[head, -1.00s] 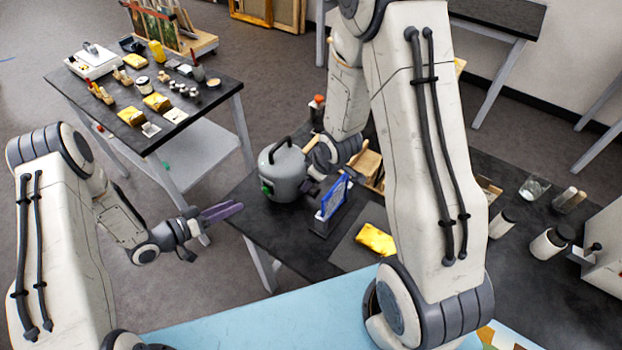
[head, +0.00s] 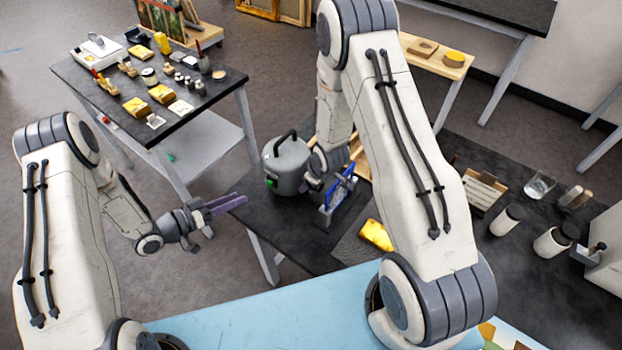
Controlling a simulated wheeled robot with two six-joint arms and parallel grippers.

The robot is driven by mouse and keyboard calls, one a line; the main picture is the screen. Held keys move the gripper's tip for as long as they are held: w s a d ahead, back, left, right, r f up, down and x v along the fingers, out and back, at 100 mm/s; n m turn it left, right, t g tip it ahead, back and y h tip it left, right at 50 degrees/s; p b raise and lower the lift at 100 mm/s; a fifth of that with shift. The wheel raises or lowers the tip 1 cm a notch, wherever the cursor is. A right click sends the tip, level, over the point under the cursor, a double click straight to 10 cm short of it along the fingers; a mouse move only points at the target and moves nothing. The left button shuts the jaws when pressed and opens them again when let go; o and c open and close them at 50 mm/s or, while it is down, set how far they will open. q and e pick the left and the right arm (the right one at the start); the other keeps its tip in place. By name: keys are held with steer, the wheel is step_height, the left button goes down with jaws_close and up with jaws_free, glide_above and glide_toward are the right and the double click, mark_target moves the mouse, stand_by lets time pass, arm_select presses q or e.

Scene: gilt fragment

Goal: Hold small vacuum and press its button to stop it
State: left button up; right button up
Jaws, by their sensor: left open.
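The small vacuum (head: 290,158) is a grey rounded canister with a black handle on top. It stands upright near the left end of the dark workbench. A green button (head: 271,183) shows low on its left side. My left gripper (head: 236,201) is open and empty, left of and a little below the vacuum in the head view, with its fingers pointing right. A gap shows between them. My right gripper (head: 311,184) is at the vacuum's right side. Its fingers are mostly hidden, so I cannot tell whether it grips the vacuum.
A blue-framed item (head: 341,188) stands close right of the vacuum. A yellow block (head: 376,235) lies nearer the front. A side table (head: 205,107) with several small items is at left. A light blue surface (head: 270,318) lies in front.

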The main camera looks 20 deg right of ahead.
jaws_close()
stand_by(1.2)
arm_select(q)
jaws_close()
stand_by(1.6)
